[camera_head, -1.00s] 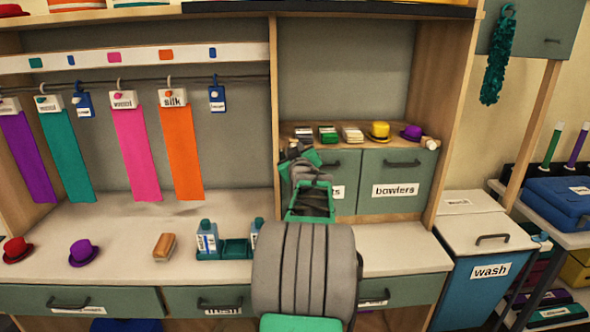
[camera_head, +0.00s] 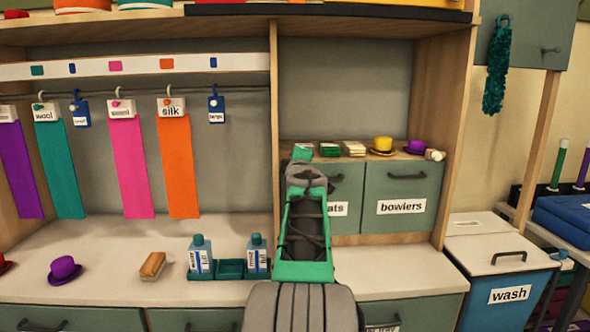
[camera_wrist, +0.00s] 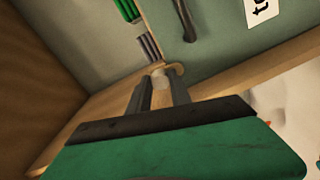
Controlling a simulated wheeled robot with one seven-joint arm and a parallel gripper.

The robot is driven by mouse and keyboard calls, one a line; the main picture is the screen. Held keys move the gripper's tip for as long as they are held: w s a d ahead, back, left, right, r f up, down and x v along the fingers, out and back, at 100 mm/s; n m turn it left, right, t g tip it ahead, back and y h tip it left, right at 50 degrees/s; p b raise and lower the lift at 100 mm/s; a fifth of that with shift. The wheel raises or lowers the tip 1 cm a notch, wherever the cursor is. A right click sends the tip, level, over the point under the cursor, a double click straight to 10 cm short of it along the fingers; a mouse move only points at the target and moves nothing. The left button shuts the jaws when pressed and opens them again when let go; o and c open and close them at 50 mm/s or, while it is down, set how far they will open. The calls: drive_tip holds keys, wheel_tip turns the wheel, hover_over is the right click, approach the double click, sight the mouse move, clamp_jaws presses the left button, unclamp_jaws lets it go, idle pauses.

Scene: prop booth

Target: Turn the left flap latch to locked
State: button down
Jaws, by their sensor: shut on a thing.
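The left flap (camera_head: 347,185) is a grey-green door with a dark handle and a label of which "ats" shows in the head view. It also shows in the wrist view (camera_wrist: 225,50), where it looks closed. The left flap latch (camera_wrist: 158,82) is a small pale wooden piece by the flap's edge, between my fingers in the wrist view. My gripper (camera_wrist: 160,90) is shut on it. In the head view my arm and gripper hide the latch, and its exact turn is hard to tell.
The right flap (camera_head: 402,190), labelled "bowlers", is closed, with a wooden latch (camera_head: 434,155) at its upper right. Small hats and stacks stand on the shelf above. Bottles, a brush (camera_head: 152,265) and a purple hat (camera_head: 65,270) sit on the counter.

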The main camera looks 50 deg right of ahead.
drive_tip(key=shift+n+b, duration=0.35)
drive_tip(key=shift+n, duration=0.15)
drive_tip(key=c, duration=1.2)
unclamp_jaws()
drive_tip(key=shift+o, duration=0.2)
drive_tip(key=v, duration=0.7)
drive_tip(key=shift+s+a+b, duration=0.25)
drive_tip(key=shift+a+b, duration=0.05)
drive_tip(key=shift+b, duration=0.15)
